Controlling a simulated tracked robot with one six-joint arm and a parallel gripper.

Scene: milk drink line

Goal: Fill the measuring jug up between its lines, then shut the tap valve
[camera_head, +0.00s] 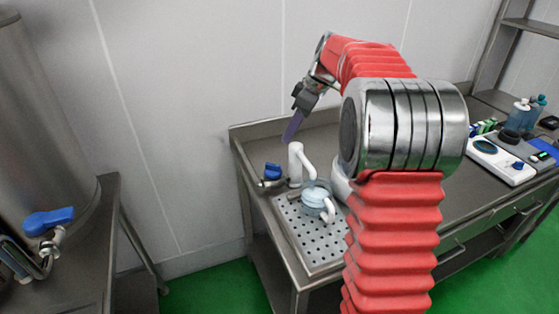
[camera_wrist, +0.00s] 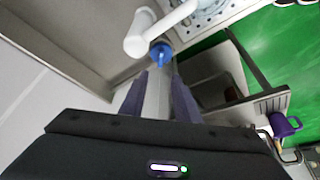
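The clear measuring jug (camera_head: 312,198) stands on the perforated drip tray under the white tap (camera_head: 296,163). Its contents look pale bluish white, but its lines and level are too small to read. A blue valve handle (camera_head: 272,170) sits at the left of the tap's base. My gripper (camera_head: 291,132) points down, above and behind the tap, with purple fingers. In the wrist view my gripper (camera_wrist: 157,78) is open and empty; the blue valve handle (camera_wrist: 160,53) lies beyond the fingertips, beside the white tap (camera_wrist: 139,39). Whether milk is flowing cannot be told.
The drip tray (camera_head: 322,258) lies at the left end of the steel counter. A steel tank (camera_head: 40,120) with another blue valve handle (camera_head: 48,220) stands at the left. A white scale-like device (camera_head: 500,160) and bottles (camera_head: 520,112) are at the right. A wall stands behind the counter.

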